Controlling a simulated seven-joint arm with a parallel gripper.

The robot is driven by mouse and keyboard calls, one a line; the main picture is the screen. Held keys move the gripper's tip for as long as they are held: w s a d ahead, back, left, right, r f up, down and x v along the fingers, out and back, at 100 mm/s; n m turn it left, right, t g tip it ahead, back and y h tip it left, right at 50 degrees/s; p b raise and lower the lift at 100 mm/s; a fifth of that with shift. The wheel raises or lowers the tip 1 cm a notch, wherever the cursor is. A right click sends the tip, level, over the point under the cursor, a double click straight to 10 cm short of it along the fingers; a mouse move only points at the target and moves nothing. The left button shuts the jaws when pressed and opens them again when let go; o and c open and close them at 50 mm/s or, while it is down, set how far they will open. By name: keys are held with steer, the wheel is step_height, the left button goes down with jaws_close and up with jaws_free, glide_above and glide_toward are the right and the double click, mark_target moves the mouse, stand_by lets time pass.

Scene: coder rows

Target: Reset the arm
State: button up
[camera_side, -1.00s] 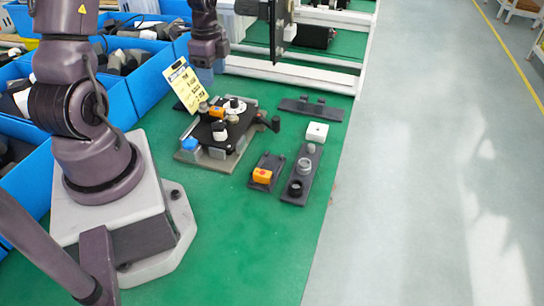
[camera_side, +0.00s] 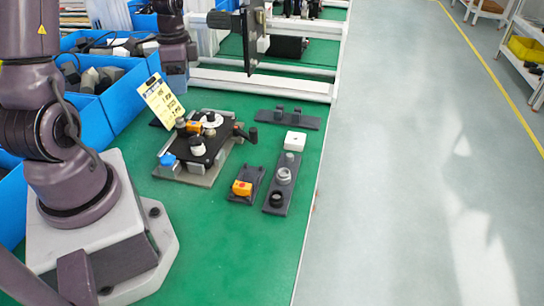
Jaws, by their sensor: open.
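My gripper is not in view; my arm rises out of the top left of the picture. The work fixture (camera_side: 205,178) stands on the green table. It has a black top plate (camera_side: 214,146), a blue knob (camera_side: 167,160), a white-and-black round part (camera_side: 197,146), an orange block (camera_side: 193,126) and a white disc (camera_side: 213,119). A yellow printed card (camera_side: 160,98) stands tilted behind it. A small dark plate (camera_side: 246,197) to the right carries an orange block (camera_side: 242,187). Beside it, a longer dark plate (camera_side: 280,191) carries a grey knob (camera_side: 283,176) and a black ring (camera_side: 277,199).
A white box (camera_side: 294,141) and a dark bracket plate (camera_side: 288,119) lie behind these plates. Blue bins (camera_side: 125,100) with dark parts line the left. A white frame (camera_side: 265,86) crosses the back. Green table (camera_side: 235,250) is bare at the front; grey floor (camera_side: 400,180) lies right.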

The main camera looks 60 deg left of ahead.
steer(key=s+d+r+n+t, duration=0.2)
steer(key=d+r+t, duration=0.1)
steer(key=d+r, duration=0.5)
steer(key=s+d+r+n+t, duration=0.2)
steer(key=d+r, duration=0.6)
steer(key=d, duration=0.7)
steer(key=shift+s+r+n+t, duration=0.4)
steer(key=shift+s+t, duration=0.1)
steer(key=shift+s, duration=0.05)
